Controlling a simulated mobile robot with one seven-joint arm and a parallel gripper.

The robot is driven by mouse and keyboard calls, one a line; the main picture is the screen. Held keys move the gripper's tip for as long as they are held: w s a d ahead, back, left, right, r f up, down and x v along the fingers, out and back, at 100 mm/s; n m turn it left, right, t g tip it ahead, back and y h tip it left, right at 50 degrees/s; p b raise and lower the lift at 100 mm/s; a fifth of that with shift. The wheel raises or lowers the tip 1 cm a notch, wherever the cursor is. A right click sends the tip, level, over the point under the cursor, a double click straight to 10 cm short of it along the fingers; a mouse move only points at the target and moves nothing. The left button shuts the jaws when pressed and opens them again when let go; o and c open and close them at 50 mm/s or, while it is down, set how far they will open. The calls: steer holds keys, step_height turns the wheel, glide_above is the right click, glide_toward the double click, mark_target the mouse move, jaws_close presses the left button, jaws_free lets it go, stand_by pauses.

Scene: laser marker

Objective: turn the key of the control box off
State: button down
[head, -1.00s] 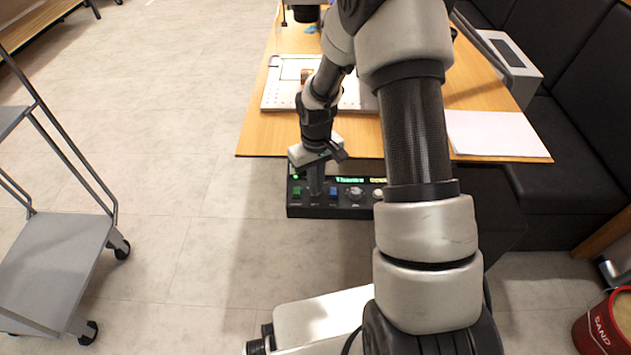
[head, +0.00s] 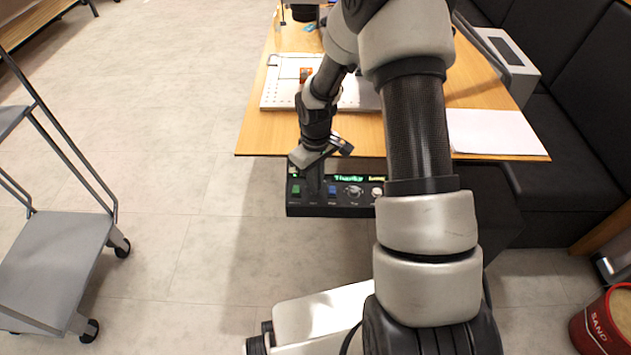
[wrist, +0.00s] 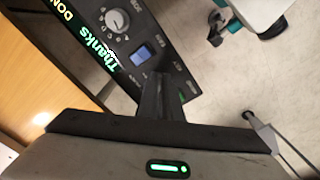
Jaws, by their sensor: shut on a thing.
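The black control box (head: 350,212) hangs under the table's front edge. It has a lit green text display (head: 355,178), a green button (head: 296,190), a blue switch (head: 332,191) and knobs. It also shows in the wrist view (wrist: 120,50), where the blue switch (wrist: 142,54) and a pale dial (wrist: 117,21) lie beside the fingers. My gripper (head: 313,192) reaches down to the panel between the green button and the blue switch. In the wrist view its fingers (wrist: 165,82) are together at the panel, shut on the key, which they hide. I cannot see the key's angle.
The wooden table (head: 480,145) carries a white perforated plate (head: 275,92) and white paper (head: 495,132). A grey trolley (head: 55,250) stands at left and a red sand bucket (head: 605,325) at lower right. The floor left of the box is clear.

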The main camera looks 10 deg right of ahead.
steer(key=c, duration=1.9)
jaws_free()
steer(key=shift+c, duration=0.2)
step_height(320, 180, up, 18)
steer(key=p, duration=0.3)
steer(key=shift+f, duration=0.25)
steer(key=shift+r, duration=0.1)
steer(key=s+r+m+t, duration=0.6)
steer(key=s+r, duration=1.4)
steer(key=s, duration=0.3)
step_height(320, 180, up, 16)
steer(key=p, duration=1.6)
steer(key=shift+w, duration=0.25)
